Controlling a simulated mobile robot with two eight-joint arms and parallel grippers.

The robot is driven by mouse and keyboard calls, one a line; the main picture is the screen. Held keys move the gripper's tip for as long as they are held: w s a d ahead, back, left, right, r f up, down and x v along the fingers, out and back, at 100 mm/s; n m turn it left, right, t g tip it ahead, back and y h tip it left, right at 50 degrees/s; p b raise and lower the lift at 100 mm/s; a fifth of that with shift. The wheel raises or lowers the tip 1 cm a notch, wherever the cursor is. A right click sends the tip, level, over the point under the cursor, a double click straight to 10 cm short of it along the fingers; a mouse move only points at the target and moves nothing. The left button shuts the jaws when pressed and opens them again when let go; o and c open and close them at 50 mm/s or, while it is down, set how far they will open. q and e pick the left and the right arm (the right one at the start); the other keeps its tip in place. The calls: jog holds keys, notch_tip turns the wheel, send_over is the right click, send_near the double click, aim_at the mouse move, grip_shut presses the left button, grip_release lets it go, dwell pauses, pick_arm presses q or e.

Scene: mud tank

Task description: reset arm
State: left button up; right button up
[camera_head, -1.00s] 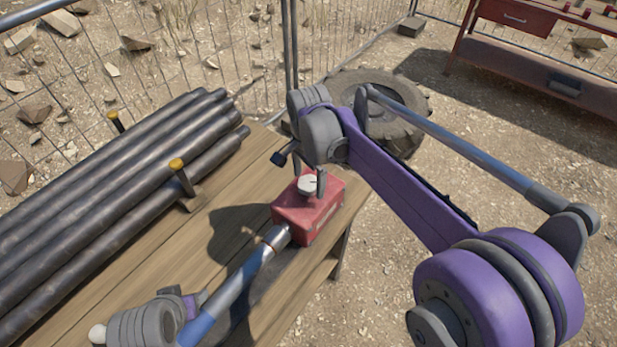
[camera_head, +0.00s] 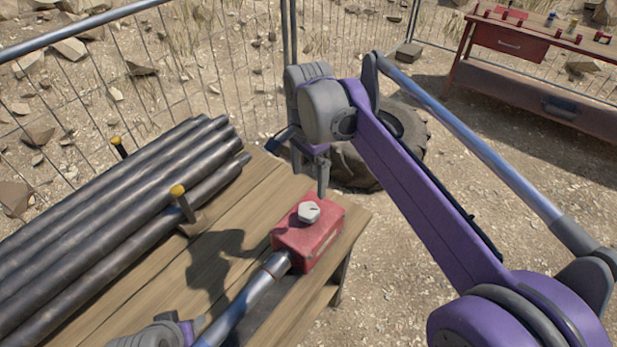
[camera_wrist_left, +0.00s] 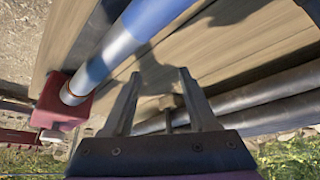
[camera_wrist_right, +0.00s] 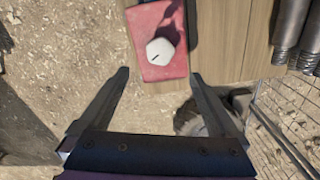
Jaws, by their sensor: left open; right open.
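My right gripper (camera_head: 310,172) is open and empty. It hangs just above and behind a red box (camera_head: 303,241) with a white knob (camera_head: 309,212) on top. In the right wrist view the red box (camera_wrist_right: 157,62) and the white knob (camera_wrist_right: 161,52) lie beyond the open fingers (camera_wrist_right: 158,95), clear of them. My left gripper shows in the left wrist view with open, empty fingers (camera_wrist_left: 155,85) over the wooden table. In the head view only part of the left wrist shows at the bottom edge; its fingers are hidden there.
A blue and silver pipe (camera_head: 243,308) joins the red box on the wooden table (camera_head: 245,245). Several dark pipes (camera_head: 110,205) lie at the left against yellow-topped posts (camera_head: 181,200). A tyre (camera_head: 365,170), a wire fence and a red workbench (camera_head: 530,75) stand beyond.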

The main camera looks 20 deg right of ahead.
dwell(0.4)
jog(key=s+d+f+n+t, duration=0.2)
jog(key=s+f+n, duration=0.4)
jog(key=s, duration=0.3)
jog(key=s+d+f+n+t, duration=0.2)
jog(key=s+f+n+t, duration=0.1)
jog(key=s+f+n, duration=0.4)
jog(key=s+f, duration=0.1)
jog(key=s, duration=0.2)
jog(key=shift+s+d+f+t, duration=0.25)
jog(key=shift+f+t, duration=0.05)
jog(key=shift+c, duration=0.4)
